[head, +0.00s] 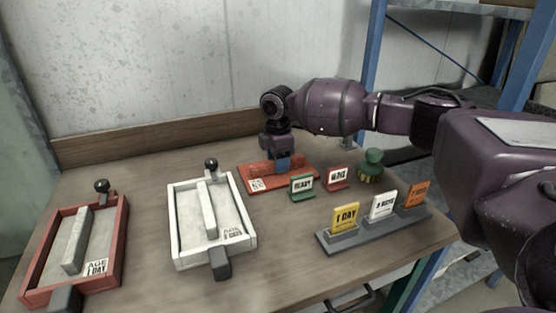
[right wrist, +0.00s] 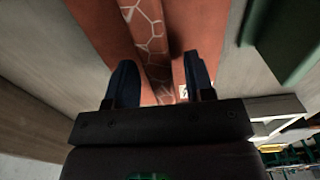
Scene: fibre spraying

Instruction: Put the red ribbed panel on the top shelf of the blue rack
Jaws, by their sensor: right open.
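The red ribbed panel (head: 306,172) lies flat on the table near its back edge, with a white label at its left front corner. It also shows in the right wrist view (right wrist: 198,22), with a raised rib bearing pale crack-like lines. My right gripper (head: 283,163) points down over the panel. In the right wrist view its two dark fingers (right wrist: 160,78) are open, one on each side of the rib; contact cannot be told. The blue rack (head: 373,45) stands at the back right, with a shelf board (head: 470,9) partly in view at the top. My left gripper is out of view.
A red-framed mould (head: 122,235) and a white-framed mould (head: 175,225) lie to the left. Green and red sign cards (head: 302,186), a green-topped stamp (head: 373,158) and a grey holder (head: 345,243) with several day cards stand right of the panel. A wooden ledge (head: 150,132) runs along the back.

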